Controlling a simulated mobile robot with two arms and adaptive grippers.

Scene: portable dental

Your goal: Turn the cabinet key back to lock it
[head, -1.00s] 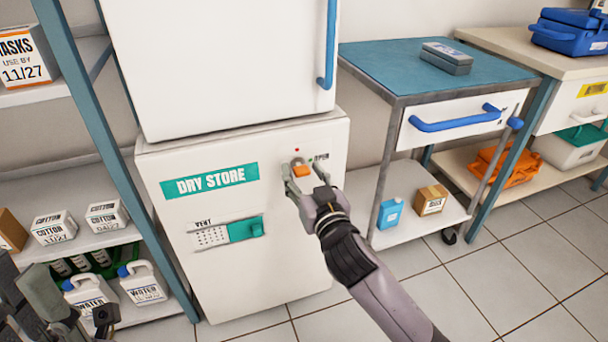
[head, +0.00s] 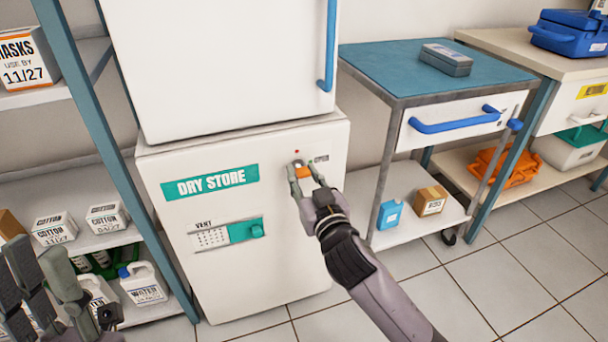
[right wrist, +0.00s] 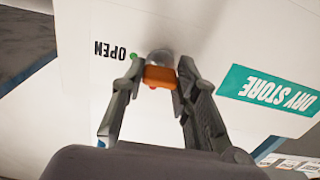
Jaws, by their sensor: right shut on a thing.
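The key has an orange head (head: 303,172) and sits in a round grey lock at the upper right of the white DRY STORE cabinet (head: 290,240). My right gripper (head: 305,178) is shut on the key, with one finger on each side of its head. In the right wrist view the orange key head (right wrist: 160,77) lies between the fingertips, in front of the grey lock (right wrist: 160,57). A green dot (right wrist: 133,56) and the word OPEN show beside it; a red dot is partly hidden behind the key. My left gripper (head: 42,262) is at the lower left, fingertips apart, empty.
A white upper unit with a blue handle (head: 328,45) stands on the cabinet. A teal vent slider (head: 245,230) is below the label. Shelves with boxes and water jugs (head: 143,284) are at the left. A teal-topped cart (head: 400,65) stands at the right.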

